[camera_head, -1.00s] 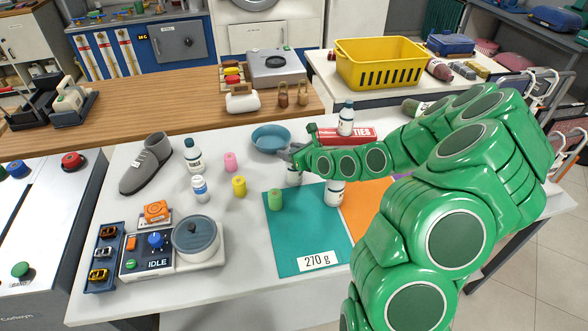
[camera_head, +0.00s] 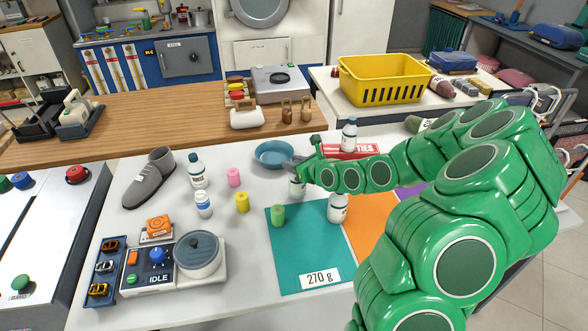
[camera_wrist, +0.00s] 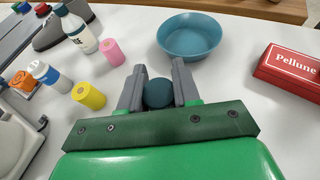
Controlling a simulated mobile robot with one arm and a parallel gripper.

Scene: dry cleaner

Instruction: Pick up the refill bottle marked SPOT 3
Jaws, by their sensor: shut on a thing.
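My gripper (camera_head: 294,163) is shut on a white bottle (camera_head: 297,187) with a dark cap, just in front of the blue bowl. In the wrist view the dark teal cap (camera_wrist: 158,94) sits between the two grey fingers. The held bottle's label is hidden or too small to read, so I cannot tell its marking. I cannot tell whether its base touches the table. Other white bottles stand at the left (camera_head: 197,172), beside the mat's right edge (camera_head: 338,208), and by the red box (camera_head: 349,136). Their labels are not legible.
A blue bowl (camera_head: 275,154) and a red box (camera_wrist: 290,75) are close to my gripper. Pink (camera_head: 233,177), yellow (camera_head: 242,202) and green (camera_head: 278,215) cylinders stand nearby. A smaller bottle (camera_head: 203,206) stands left. A teal mat (camera_head: 300,250) lies in front.

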